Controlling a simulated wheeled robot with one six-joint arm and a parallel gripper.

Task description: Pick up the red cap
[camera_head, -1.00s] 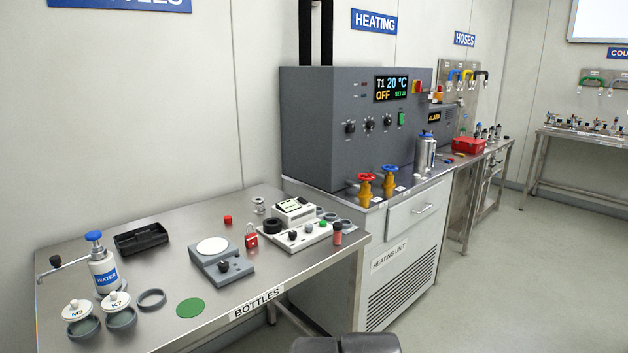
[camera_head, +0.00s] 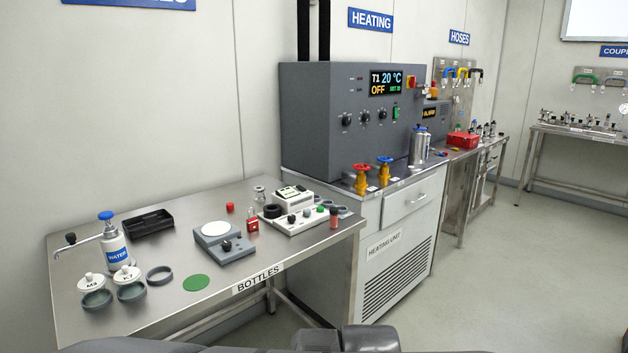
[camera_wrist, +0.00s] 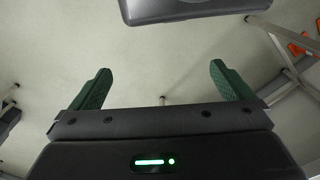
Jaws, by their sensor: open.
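The red cap (camera_head: 230,207) is a small red cylinder on the steel bottles table (camera_head: 180,262). It sits behind the scale and left of a small clear glass bottle. My gripper (camera_wrist: 162,85) shows in the wrist view with its two green fingers spread apart and nothing between them. It hangs over pale floor, away from the cap. The cap does not show in the wrist view, and the gripper fingers do not show in the head view.
A water bottle (camera_head: 115,250) and black tray (camera_head: 148,223) stand at left.

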